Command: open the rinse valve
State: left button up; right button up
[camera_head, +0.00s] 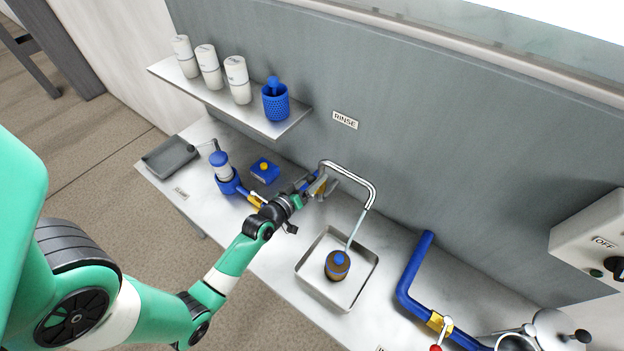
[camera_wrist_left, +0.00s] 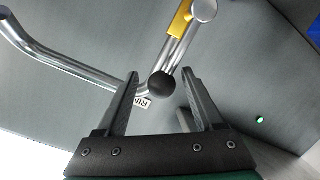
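The rinse tap's silver spout (camera_head: 350,170) arches from the grey wall below the RINSE label (camera_head: 345,120). A pale straight line, like a water stream, runs from its mouth to a brown, blue-topped container (camera_head: 337,265) in the steel sink (camera_head: 318,288). My left gripper (camera_head: 316,186) is at the tap's base, partly covering the valve there. In the left wrist view the gripper (camera_wrist_left: 160,88) is open. A metal lever with a dark round end (camera_wrist_left: 163,85) and a yellow piece (camera_wrist_left: 181,18) points between its fingers. I cannot tell whether they touch it. My right gripper is not in view.
A blue-topped bottle in a blue holder (camera_head: 224,175) and a blue box (camera_head: 265,171) stand left of my left gripper. A shelf (camera_head: 215,95) with white bottles is above. Right of the sink are a blue pipe (camera_head: 408,282) and a control box (camera_head: 590,240).

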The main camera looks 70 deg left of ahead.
pick_arm(q)
jog(key=v, duration=1.1)
jog(key=shift+s+d, duration=0.25)
